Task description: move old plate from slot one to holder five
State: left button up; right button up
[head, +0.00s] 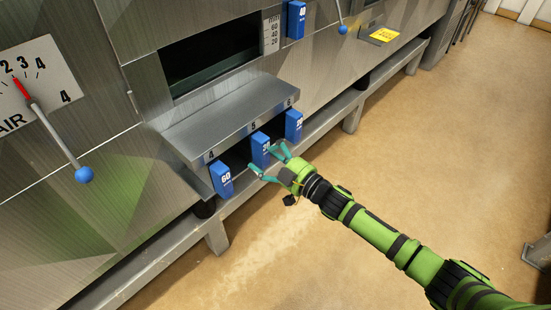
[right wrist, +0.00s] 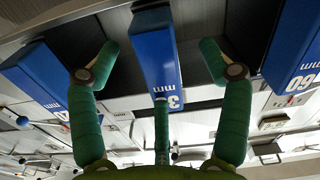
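A grey ledge (head: 235,118) carries the numbers 4, 5 and 6 above its holders. A blue plate (head: 260,148) stands under the 5; in the right wrist view this blue plate (right wrist: 156,55) shows a 3 and "mm", its other digit hidden. My right gripper (head: 266,160) is open in front of it. In the right wrist view its fingers stand on either side of the plate, with gaps between. Another blue plate (head: 296,20), marked 40, sits upright on the machine face beside a mm scale; no slot number is readable there. My left gripper is not in view.
Blue plates stand under the 4 (head: 221,180), marked 60, and under the 6 (head: 293,125), close on both sides of my right gripper. A lever with a blue knob (head: 84,174) juts out at left. The floor (head: 310,225) in front is clear.

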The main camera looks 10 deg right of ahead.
jog(key=v, duration=1.1)
jog(key=shift+s+d, duration=0.3)
jog(key=shift+r, duration=0.1)
jog(key=d+f+m+g+h+p, duration=0.1)
jog(key=d+f+m+h+p, duration=0.4)
jog(key=f, duration=0.9)
jog(key=s+d+f+m+g+h, duration=0.1)
jog(key=s+d+f+g+h, duration=0.15)
jog(key=s+f, duration=0.45)
jog(key=s+d+f+m+g+h, duration=0.1)
jog(key=s+d+f+g+h, duration=0.1)
jog(key=s+d+f, duration=0.45)
jog(key=s+a+f+g+p, duration=0.1)
jog(key=s+f, duration=0.3)
jog(key=s, duration=0.5)
jog(key=s+a+f+m+g+h, duration=0.1)
jog(key=s+f+g, duration=0.3)
jog(key=s, duration=0.6)
jog(key=s+a+f+m+g+p, duration=0.1)
jog(key=s+a+f+g, duration=0.1)
jog(key=s, duration=0.7)
notch_tip(320, 180, down, 3)
jog(key=shift+s+a+r+g+p, duration=0.25)
jog(key=shift+a+g+p, duration=0.1)
jog(key=shift+a, duration=0.4)
